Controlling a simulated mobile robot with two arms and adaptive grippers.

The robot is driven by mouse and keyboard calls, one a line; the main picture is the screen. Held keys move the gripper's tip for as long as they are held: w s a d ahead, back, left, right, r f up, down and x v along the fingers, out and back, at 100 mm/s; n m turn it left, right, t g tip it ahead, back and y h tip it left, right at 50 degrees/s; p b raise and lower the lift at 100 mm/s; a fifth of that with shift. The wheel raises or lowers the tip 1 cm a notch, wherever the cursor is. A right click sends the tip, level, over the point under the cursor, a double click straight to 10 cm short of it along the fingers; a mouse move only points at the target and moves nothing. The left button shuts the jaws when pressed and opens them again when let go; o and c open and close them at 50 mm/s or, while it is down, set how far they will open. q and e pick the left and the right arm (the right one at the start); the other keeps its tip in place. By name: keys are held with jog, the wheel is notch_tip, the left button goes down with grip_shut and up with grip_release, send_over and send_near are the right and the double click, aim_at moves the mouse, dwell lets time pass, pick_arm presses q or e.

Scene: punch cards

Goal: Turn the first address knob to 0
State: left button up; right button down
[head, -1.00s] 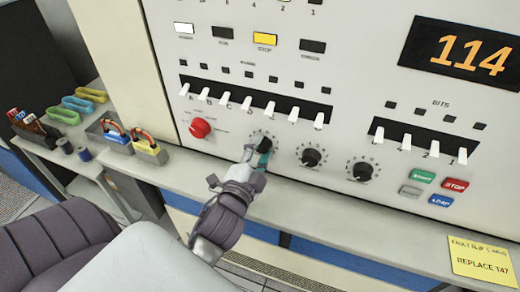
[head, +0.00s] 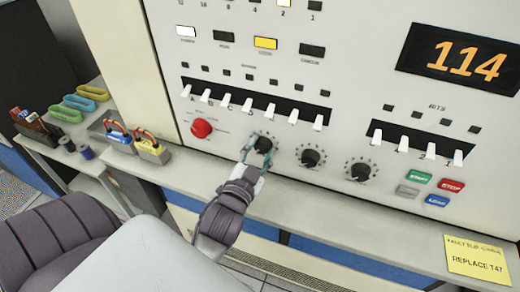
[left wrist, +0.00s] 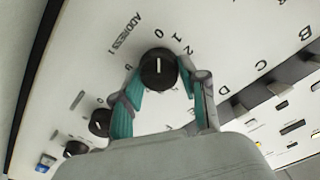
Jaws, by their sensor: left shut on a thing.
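The first address knob (head: 264,143) is the leftmost black knob in the panel's lower row. My right gripper is not in view.
Two more black knobs (head: 310,157) (head: 360,170) stand to the right. A red knob (head: 201,128) is at the left, with white switches (head: 247,104) above. The orange display (head: 465,55) reads 114. A grey ledge (head: 330,228) runs below the panel.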

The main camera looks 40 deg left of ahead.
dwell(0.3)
pick_arm(q)
jog(key=o, duration=1.1)
jog(key=shift+o, duration=0.2)
